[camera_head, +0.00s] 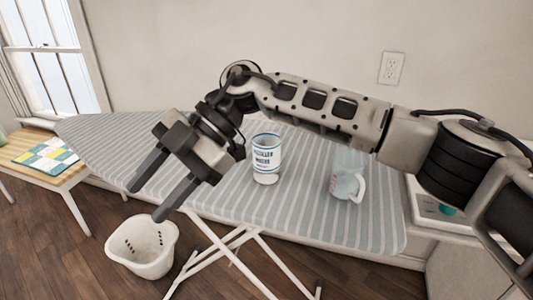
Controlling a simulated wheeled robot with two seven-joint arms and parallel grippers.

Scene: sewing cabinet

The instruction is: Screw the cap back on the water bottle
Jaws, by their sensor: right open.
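My left gripper is not in view.
A pale translucent cup with a handle (346,184) stands right of the bottle. A white basket (142,246) is on the floor below the board. A wooden table (40,160) with a patchwork piece stands left. The board's left part is clear.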

